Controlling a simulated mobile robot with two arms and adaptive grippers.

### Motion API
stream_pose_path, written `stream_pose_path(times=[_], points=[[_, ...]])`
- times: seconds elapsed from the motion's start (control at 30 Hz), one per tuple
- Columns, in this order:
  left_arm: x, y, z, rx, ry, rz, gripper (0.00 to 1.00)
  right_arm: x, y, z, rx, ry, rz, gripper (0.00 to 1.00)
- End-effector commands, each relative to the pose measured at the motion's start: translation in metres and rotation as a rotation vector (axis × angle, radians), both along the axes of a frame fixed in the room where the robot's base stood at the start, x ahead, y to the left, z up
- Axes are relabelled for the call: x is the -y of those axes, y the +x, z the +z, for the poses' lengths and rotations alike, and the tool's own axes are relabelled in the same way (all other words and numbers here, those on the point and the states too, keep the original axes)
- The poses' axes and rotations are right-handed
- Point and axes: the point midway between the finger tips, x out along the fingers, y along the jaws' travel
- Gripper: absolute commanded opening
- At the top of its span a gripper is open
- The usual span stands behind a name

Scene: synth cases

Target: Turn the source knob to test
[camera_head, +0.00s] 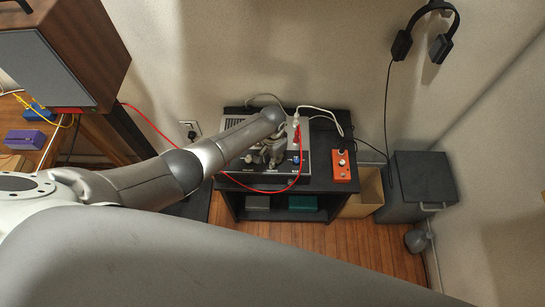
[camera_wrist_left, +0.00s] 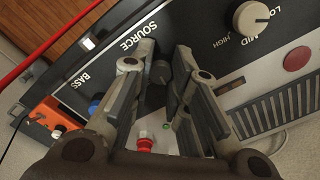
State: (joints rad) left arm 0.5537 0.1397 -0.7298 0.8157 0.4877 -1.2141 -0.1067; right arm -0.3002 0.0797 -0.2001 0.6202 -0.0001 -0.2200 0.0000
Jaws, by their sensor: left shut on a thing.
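The dark box with the source knob stands on the black shelf unit; its front edge (camera_head: 240,178) shows in the head view. In the left wrist view the panel reads SOURCE, and the dark source knob (camera_wrist_left: 160,72) sits beside that word. My left gripper (camera_head: 268,158) is over this panel. Its fingers (camera_wrist_left: 161,62) are on either side of the source knob and closed on it. The knob's pointer and the position marks around it are hidden or too small to read. My right gripper is in neither view.
A cream knob (camera_wrist_left: 251,17) marked LOW, MID, HIGH and a blue part (camera_wrist_left: 96,103) are on the same panel. A red cable (camera_head: 150,122) loops in front of the box. An orange box (camera_head: 341,166) lies to the right. A red plug (camera_wrist_left: 145,144) stands near the fingers.

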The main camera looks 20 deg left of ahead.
Motion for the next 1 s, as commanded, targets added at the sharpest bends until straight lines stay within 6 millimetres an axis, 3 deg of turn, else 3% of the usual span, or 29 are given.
stream_pose_path(times=[0.6,1.0], points=[[0.0,0.0001,-0.0006,0.001,-0.001,-0.577,0.0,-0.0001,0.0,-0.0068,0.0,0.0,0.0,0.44],[0.0,0.0004,-0.0002,0.001,0.0,-0.831,0.0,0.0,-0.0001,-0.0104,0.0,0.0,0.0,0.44]])
